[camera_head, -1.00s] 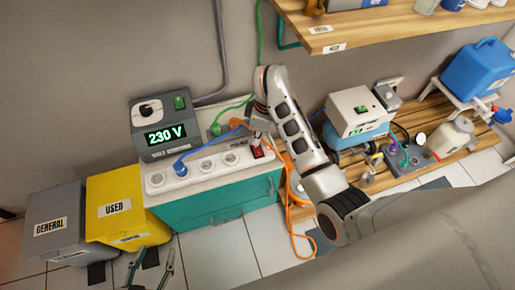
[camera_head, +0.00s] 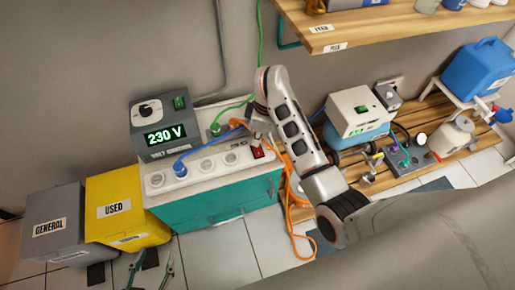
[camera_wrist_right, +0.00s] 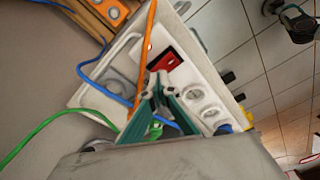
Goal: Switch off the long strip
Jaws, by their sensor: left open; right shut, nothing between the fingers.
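The long white strip (camera_head: 208,168) lies on top of the teal cabinet, with a row of round sockets and a red switch (camera_head: 257,152) at its right end. A blue plug (camera_head: 180,168) sits in one socket. My right gripper (camera_wrist_right: 158,80) is shut and empty, its tips just by the red switch (camera_wrist_right: 166,61) in the right wrist view; I cannot tell whether they touch it. In the head view the right fingers are partly hidden at the strip's right end. My left gripper (camera_head: 151,271) is open and empty, low at the left, below the yellow bin.
A 230 V voltage unit (camera_head: 161,130) stands behind the strip. An orange cable (camera_wrist_right: 143,70) runs close beside the switch and my right fingers. Yellow USED (camera_head: 120,208) and grey GENERAL (camera_head: 52,225) bins stand left. A wooden shelf (camera_head: 400,32) overhangs at upper right.

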